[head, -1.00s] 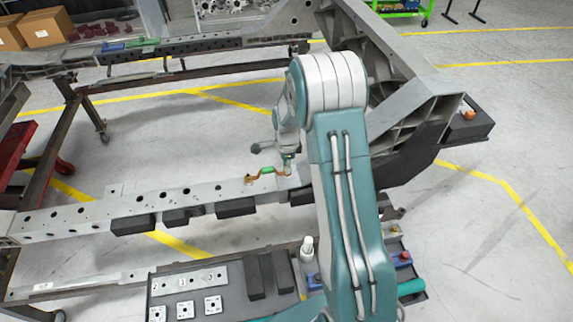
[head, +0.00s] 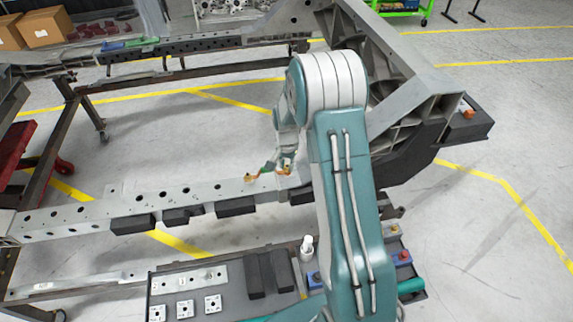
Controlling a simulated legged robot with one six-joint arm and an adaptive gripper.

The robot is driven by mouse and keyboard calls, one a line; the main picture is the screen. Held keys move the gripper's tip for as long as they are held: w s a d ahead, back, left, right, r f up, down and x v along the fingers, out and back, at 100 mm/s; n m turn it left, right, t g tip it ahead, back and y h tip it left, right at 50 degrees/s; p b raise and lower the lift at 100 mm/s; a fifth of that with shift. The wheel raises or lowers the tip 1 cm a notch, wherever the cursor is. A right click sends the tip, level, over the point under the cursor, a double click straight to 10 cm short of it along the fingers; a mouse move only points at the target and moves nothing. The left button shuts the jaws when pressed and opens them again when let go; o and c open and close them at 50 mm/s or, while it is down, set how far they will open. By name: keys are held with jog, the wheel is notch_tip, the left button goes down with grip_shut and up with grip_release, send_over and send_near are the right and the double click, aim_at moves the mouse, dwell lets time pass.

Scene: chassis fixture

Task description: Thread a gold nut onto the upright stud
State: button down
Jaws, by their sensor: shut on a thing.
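My gripper (head: 284,165) is at the right end of the long grey beam, low over its top. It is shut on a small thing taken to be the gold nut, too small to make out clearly. A copper-orange strap with a green middle (head: 267,168) lies there, its left end (head: 250,177) on the beam and its right end close under my gripper. The upright stud cannot be made out; the fingertips and strap end cover that spot. Whether the nut touches a stud I cannot tell.
The grey beam (head: 165,197) has several holes and black blocks (head: 236,207) along its front. A large angled frame part (head: 415,100) stands right of my arm.

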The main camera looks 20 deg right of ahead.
jog(key=shift+s+f, duration=0.2)
jog(key=shift+f, duration=0.1)
jog(key=m, duration=0.6)
jog(key=shift+a+f, duration=0.1)
jog(key=m, duration=0.6)
jog(key=shift+w+f+m, duration=0.1)
jog(key=shift+m, duration=1.4)
jog(key=m, duration=0.4)
jog(key=shift+f+m, duration=0.1)
jog(key=shift+m, duration=1.6)
